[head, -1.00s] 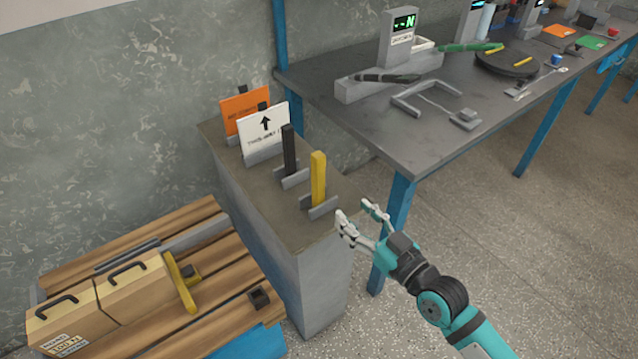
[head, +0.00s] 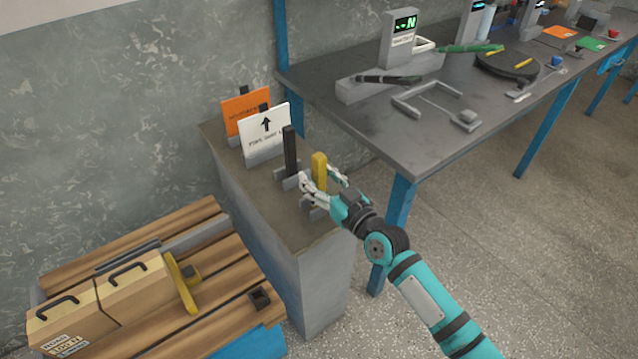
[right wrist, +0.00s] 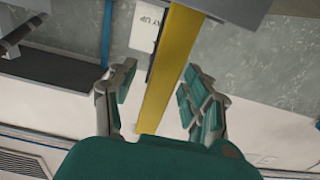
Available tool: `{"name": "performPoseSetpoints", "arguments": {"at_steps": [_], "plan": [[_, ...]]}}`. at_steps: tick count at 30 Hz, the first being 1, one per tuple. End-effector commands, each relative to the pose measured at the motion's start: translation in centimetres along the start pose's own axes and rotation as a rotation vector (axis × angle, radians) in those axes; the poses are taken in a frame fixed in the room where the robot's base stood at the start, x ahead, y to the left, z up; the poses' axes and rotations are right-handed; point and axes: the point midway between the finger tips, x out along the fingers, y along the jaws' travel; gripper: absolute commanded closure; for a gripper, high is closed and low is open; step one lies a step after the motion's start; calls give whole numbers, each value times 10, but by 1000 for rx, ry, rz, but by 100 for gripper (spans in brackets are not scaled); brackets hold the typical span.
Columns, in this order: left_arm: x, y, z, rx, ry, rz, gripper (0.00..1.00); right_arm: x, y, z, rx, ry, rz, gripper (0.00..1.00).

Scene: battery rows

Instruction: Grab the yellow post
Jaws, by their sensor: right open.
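The yellow post (head: 319,165) stands upright in a grey holder on top of a grey pedestal (head: 325,262). My right gripper (head: 322,178) is at the post, with its fingers on either side of it in the head view. In the right wrist view the yellow post (right wrist: 168,75) runs between the two open fingers of the gripper (right wrist: 158,95), with a gap visible on each side. The lower part of the post is hidden behind the gripper in the head view. My left gripper is not in view.
A black post (head: 290,152) stands close beside the yellow one. A white arrow sign (head: 264,136) and an orange sign (head: 246,108) stand behind it. A grey table (head: 420,130) is at the right, a wooden pallet (head: 180,330) with boxes (head: 135,290) at lower left.

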Motion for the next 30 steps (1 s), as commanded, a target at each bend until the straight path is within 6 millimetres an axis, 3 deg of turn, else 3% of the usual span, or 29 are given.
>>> {"name": "performPoseSetpoints", "arguments": {"at_steps": [6, 18, 30], "plan": [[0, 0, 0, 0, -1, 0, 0, 1, 0, 0, 1, 0, -1, 50], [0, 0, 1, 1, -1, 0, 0, 0, 0, 0, 1, -1, 0, 100], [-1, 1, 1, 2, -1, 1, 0, 1, 0, -2, 0, 1, 0, 100]]}}
